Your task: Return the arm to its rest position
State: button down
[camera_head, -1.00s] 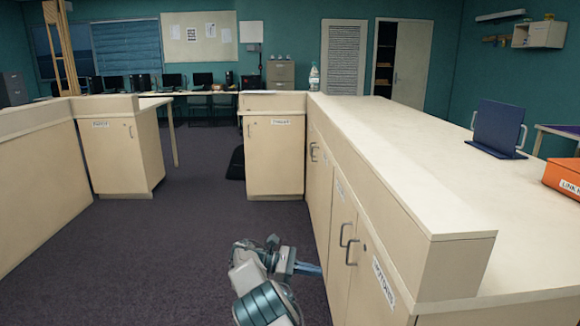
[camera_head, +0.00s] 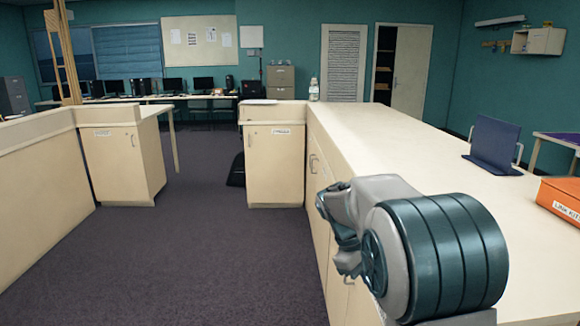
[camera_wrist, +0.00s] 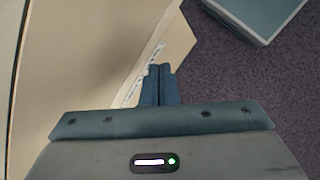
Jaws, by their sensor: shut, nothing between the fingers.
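My arm stands large at the lower right of the head view, its grey and teal links in front of the counter (camera_head: 385,128). My gripper is hidden behind or below these links in that view. In the wrist view my gripper (camera_wrist: 160,70) shows with its two dark fingers together and nothing between them. The fingers point along a cream cabinet face (camera_wrist: 95,50) with a white label, and the purple-grey carpet lies beyond. I cannot tell how far the fingertips are from the cabinet.
A blue stand (camera_head: 493,143) and an orange box (camera_head: 560,197) are on the counter at right. A bottle (camera_head: 313,90) stands at its far end. Cabinets (camera_head: 275,160) close the far side. The carpet (camera_head: 200,265) left of the arm is clear.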

jog(key=s+a+r+m+t+y+p, duration=0.1)
jog(key=s+r+m+t+y+p, duration=0.1)
jog(key=s, duration=0.8)
jog(key=s+a+r+m+t+y+p, duration=0.2)
jog(key=s+r+m+y+p, duration=0.1)
jog(key=s, duration=0.8)
jog(key=shift+s+a+r+m+p, duration=0.15)
jog(key=shift+r+m+p, duration=0.8)
jog(key=shift+m, duration=0.45)
